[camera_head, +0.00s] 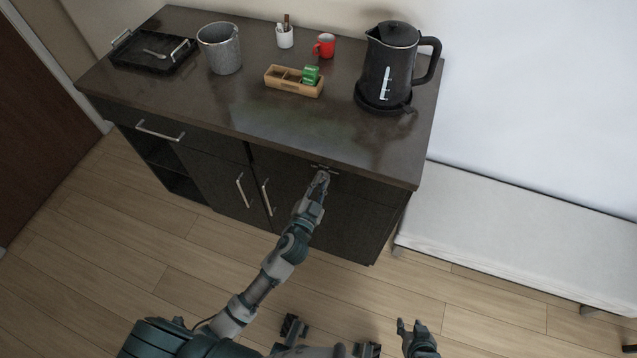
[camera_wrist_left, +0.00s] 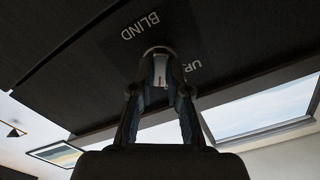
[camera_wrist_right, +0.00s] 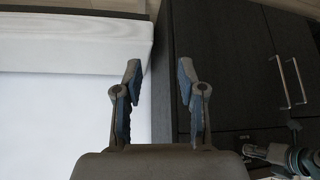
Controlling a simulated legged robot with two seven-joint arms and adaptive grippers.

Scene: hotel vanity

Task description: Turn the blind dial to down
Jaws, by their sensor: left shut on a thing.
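The blind dial (camera_wrist_left: 160,70) is a small round knob with a grey grip and a red mark, on the dark cabinet front. In the left wrist view, "BLIND" and "UP" are printed beside it. My left gripper (camera_wrist_left: 158,84) is shut on the dial, its two fingers on either side of it. In the head view my left gripper (camera_head: 322,178) reaches the cabinet front just under the countertop edge and hides most of the dial. My right gripper (camera_wrist_right: 158,75) is open and empty, away from the cabinet; it also shows low in the head view (camera_head: 410,328).
The countertop (camera_head: 200,100) bears a black tray (camera_head: 128,60), metal bucket (camera_head: 226,62), wooden box (camera_head: 285,88), white cup (camera_head: 285,38), red mug (camera_head: 325,45) and black kettle (camera_head: 388,70). A white bench (camera_head: 520,230) stands right. Wood floor in front is clear.

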